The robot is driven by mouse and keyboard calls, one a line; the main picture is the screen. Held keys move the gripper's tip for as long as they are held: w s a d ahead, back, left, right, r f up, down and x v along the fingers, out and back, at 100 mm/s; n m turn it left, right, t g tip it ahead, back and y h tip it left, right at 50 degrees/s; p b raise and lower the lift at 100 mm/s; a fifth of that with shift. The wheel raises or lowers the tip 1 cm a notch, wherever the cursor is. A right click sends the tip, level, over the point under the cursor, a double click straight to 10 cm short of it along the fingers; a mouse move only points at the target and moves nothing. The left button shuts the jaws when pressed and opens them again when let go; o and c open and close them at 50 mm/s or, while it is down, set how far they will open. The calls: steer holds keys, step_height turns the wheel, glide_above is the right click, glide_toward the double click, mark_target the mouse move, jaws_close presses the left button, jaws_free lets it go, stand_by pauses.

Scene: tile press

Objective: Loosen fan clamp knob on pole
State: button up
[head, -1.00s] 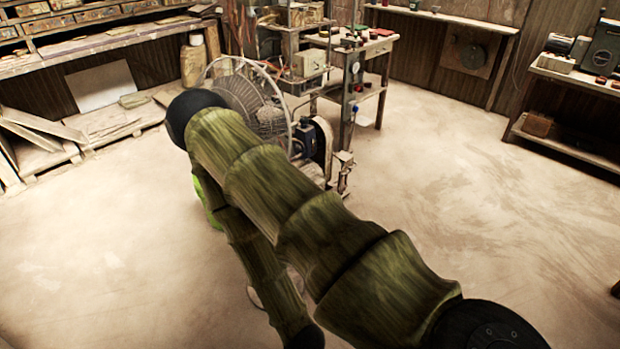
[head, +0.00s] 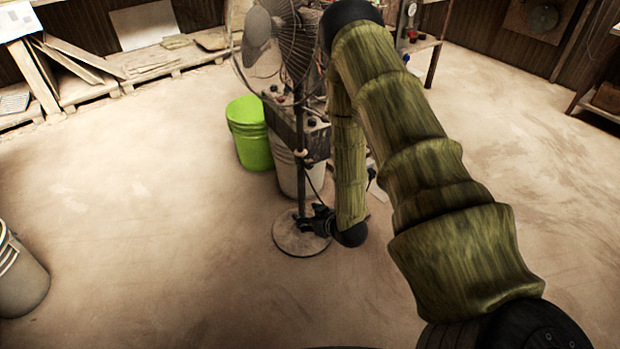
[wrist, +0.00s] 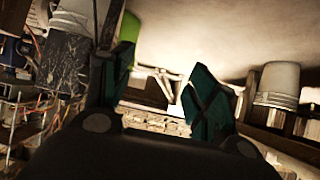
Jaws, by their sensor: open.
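A pedestal fan (head: 293,40) stands left of my arm in the head view, on a thin upright pole (head: 299,185) with a round floor base (head: 290,240). A small collar (head: 303,156) sits partway up the pole and looks like the clamp; its knob is too small to tell clearly. My gripper (head: 316,220) is low by the pole, just above the base; I cannot tell whether it touches. In the wrist view my gripper (wrist: 156,88) has its two teal fingers spread, with nothing clearly held between them. The clamp knob is not identifiable there.
A lime-green bucket (head: 249,132) and a pale bucket (head: 290,170) stand close behind the pole, with a dark box-like unit (head: 290,128) above. Another bucket (head: 18,275) is at the left edge.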

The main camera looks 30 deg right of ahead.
steer(key=w+d+f+t+b, duration=0.1)
steer(key=w+d+t+b, duration=0.2)
steer(key=w+d+b, duration=0.3)
steer(key=n+t+b, duration=0.2)
steer(key=t+b, duration=0.2)
steer(key=b, duration=0.2)
glide_toward(311, 166)
steer(key=shift+y, duration=0.4)
steer(key=w+b, duration=0.1)
steer(key=w, duration=0.6)
steer(key=w+b, duration=0.1)
steer(key=w, duration=0.2)
steer(key=shift+w+a+r+b, duration=0.2)
steer(key=shift+w+a+b, duration=0.05)
steer(key=shift+b, duration=0.1)
steer(key=c, duration=1)
